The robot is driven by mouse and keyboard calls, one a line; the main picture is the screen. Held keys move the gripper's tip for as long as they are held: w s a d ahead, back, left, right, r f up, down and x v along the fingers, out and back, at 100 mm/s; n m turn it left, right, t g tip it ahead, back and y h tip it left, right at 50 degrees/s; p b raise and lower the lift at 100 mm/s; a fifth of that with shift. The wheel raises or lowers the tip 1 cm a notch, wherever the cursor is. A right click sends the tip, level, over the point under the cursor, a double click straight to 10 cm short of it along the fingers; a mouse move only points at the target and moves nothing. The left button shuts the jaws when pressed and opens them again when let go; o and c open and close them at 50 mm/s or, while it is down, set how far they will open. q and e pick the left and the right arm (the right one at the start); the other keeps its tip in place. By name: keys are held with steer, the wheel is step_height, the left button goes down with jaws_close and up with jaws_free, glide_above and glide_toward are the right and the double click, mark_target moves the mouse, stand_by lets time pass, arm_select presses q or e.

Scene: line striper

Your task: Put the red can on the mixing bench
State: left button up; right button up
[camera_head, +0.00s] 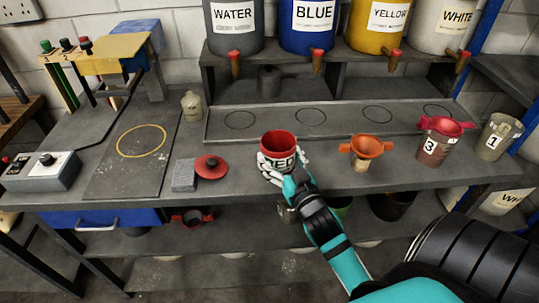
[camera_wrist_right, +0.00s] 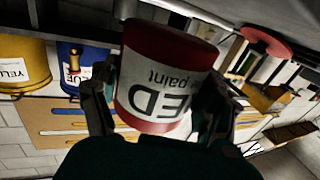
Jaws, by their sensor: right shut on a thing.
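The red can (camera_head: 279,141), with a white label reading "RED", is upright at the front middle of the mixing bench (camera_head: 240,195). My right gripper (camera_head: 284,168) is shut around it from the front. In the right wrist view the can (camera_wrist_right: 165,80) sits between the two fingers of the gripper (camera_wrist_right: 160,105), its label upside down. Whether the can's bottom touches the bench or hangs just above it is hidden by the gripper. My left gripper is in neither view.
A red lid (camera_head: 211,166) and a grey block (camera_head: 185,175) lie left of the can. An orange funnel (camera_head: 366,147) and cans marked 3 (camera_head: 433,145) and 1 (camera_head: 497,137) stand to the right. A tray with ring outlines (camera_head: 340,120) lies behind. Large paint drums (camera_head: 312,38) stand above.

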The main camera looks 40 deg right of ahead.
mark_target(266, 147)
steer(key=w, duration=0.4)
steer(key=shift+w+a+f, duration=0.1)
steer(key=shift+w+a, duration=0.15)
steer(key=shift+a, duration=0.1)
steer(key=shift+w+f, duration=0.15)
steer(key=shift+f+p, duration=0.35)
steer(key=shift+f, duration=1.3)
steer(key=o, duration=1.6)
steer(key=shift+f, duration=0.2)
steer(key=shift+o, duration=0.2)
steer(key=b+v, duration=0.2)
steer(key=v, duration=1)
